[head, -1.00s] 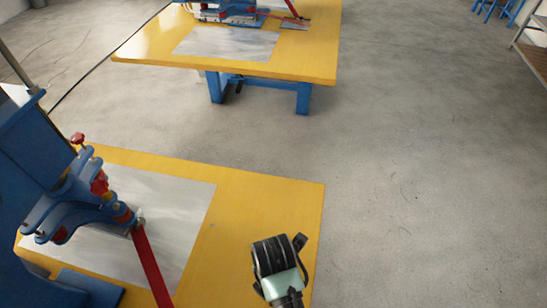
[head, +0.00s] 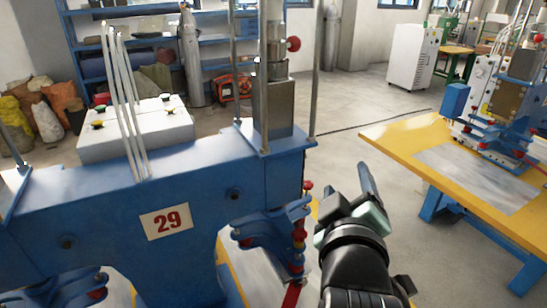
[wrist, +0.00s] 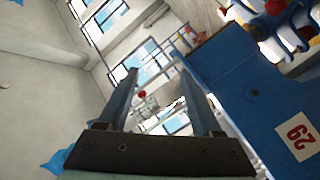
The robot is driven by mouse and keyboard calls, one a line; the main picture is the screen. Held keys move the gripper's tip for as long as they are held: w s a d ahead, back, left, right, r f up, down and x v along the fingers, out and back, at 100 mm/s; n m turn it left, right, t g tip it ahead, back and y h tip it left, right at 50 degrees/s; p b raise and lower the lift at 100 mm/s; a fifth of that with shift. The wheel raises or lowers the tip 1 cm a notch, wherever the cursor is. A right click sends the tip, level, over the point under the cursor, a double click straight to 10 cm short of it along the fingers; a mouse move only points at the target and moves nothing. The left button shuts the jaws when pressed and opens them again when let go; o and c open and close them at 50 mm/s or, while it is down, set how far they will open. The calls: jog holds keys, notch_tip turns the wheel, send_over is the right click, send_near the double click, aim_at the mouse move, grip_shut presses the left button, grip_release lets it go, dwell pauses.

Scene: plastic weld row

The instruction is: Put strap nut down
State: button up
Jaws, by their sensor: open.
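My gripper (head: 364,178) is raised in the air to the right of the blue machine marked 29. In the wrist view my gripper (wrist: 158,78) shows two dark fingers spread apart with nothing between them. I see no strap nut in either current view. The near yellow table is mostly hidden behind the machine and my arm, so I cannot tell whether a nut lies on it.
A yellow table (head: 400,138) with a grey plate (head: 475,178) stands at right. A white cabinet (head: 412,62) and blue shelves (head: 150,62) stand behind. Open floor lies between.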

jog(key=s+a+r+m+t+y, duration=0.1)
jog(key=s+a+r+t, duration=0.3)
jog(key=r, duration=0.6)
jog(key=s+a+r+m+t+y, duration=0.1)
jog(key=s+a+r+m+t, duration=0.2)
jog(key=r, duration=0.6)
jog(key=s+a+r+m+t+y, duration=0.2)
jog(key=s+a+r+t, duration=0.2)
jog(key=r, duration=0.6)
jog(key=shift+s+a+r+t, duration=0.35)
jog(key=shift+s+a, duration=0.4)
jog(key=shift+a, duration=0.45)
jog(key=shift+c, duration=1.2)
jog(key=shift+f, duration=0.1)
jog(key=shift+c, duration=0.2)
